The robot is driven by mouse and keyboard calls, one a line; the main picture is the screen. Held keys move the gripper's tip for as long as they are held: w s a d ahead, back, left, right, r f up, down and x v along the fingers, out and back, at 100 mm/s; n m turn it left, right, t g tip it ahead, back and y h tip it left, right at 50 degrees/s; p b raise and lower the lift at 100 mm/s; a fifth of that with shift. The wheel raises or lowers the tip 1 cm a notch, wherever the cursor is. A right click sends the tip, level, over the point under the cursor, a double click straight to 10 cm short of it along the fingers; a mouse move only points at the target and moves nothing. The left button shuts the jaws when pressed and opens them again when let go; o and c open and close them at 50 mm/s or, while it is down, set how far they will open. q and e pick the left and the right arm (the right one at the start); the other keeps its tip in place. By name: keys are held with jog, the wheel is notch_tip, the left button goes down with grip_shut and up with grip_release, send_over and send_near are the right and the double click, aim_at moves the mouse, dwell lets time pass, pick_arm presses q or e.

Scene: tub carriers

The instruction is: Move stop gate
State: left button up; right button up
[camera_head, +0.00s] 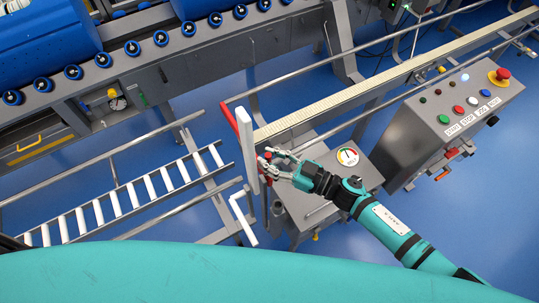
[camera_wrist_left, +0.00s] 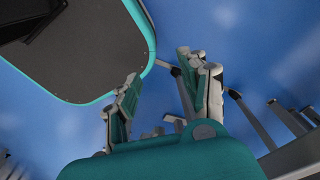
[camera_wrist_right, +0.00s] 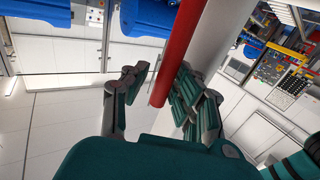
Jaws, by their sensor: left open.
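The stop gate is a white upright plate (camera_head: 247,142) with a red bar (camera_head: 230,119) beside it, at the end of the pale conveyor belt in the head view. In the right wrist view the red bar (camera_wrist_right: 178,52) runs down between the two fingers of my right gripper (camera_wrist_right: 160,80), and the white plate (camera_wrist_right: 222,30) is behind the right-hand finger. The fingers look spread, with a gap on the left of the bar. In the head view the right gripper (camera_head: 277,157) is close beside the plate. My left gripper (camera_wrist_left: 160,85) is open and empty over the blue floor.
The pale belt (camera_head: 350,95) runs to the upper right. A control box (camera_head: 465,105) with buttons and a red stop knob stands at right. A white roller track (camera_head: 130,195) lies at left. A grey cabinet with a gauge (camera_head: 347,156) stands by the right gripper. A white crank (camera_head: 242,218) is below the gate.

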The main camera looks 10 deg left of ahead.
jog(key=shift+s+a, duration=0.1)
jog(key=shift+a, duration=0.1)
jog(key=shift+c, duration=0.3)
jog(key=shift+d, duration=0.15)
jog(key=c, duration=0.5)
pick_arm(q)
jog(key=shift+s+d, duration=0.1)
jog(key=shift+s, duration=0.6)
jog(key=shift+f, duration=0.1)
